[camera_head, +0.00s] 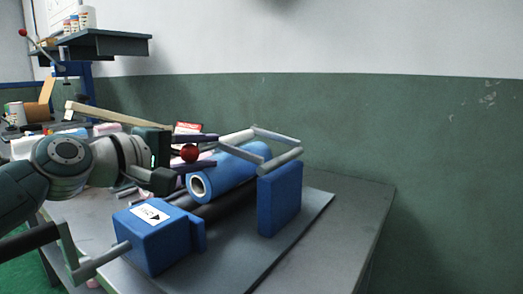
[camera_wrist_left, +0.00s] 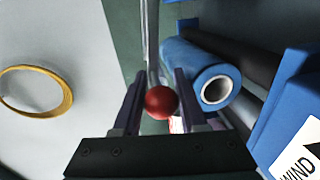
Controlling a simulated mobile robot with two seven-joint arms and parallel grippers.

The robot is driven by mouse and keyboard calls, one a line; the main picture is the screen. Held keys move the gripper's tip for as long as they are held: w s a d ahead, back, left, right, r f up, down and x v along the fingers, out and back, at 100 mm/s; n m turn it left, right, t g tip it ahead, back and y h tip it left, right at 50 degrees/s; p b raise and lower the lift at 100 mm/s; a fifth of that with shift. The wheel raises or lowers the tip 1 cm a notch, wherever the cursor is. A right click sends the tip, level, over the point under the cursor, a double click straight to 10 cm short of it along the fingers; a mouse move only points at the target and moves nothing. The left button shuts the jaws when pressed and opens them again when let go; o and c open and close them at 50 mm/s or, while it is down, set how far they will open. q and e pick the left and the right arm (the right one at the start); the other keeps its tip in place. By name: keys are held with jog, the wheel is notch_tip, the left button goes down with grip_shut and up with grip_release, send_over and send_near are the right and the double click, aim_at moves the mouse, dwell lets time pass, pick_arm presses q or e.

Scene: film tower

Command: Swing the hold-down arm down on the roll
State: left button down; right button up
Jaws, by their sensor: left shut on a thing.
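My left gripper (camera_head: 190,152) is shut on the red ball knob (camera_head: 186,155), which also shows between the fingers in the left wrist view (camera_wrist_left: 161,102). A grey rod (camera_wrist_left: 152,50) runs away from the knob there. The hold-down arm (camera_head: 281,159) is a grey bar frame beside and above the blue roll (camera_head: 235,170). I cannot tell whether it touches the roll. The roll lies on dark rollers (camera_head: 232,205), its white-rimmed open end facing me, and shows right of the knob in the left wrist view (camera_wrist_left: 200,65). My right gripper is not in view.
A blue housing (camera_head: 165,248) with an arrow label and a grey crank (camera_head: 98,262) stands in front of the roll. A tall blue block (camera_head: 280,200) stands at its right. Clutter and a shelf (camera_head: 108,42) lie at the left. The table's right side (camera_head: 345,225) is clear.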

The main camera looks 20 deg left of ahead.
pick_arm(q)
jog(key=c, duration=0.5)
grip_release()
jog(key=shift+f, duration=0.1)
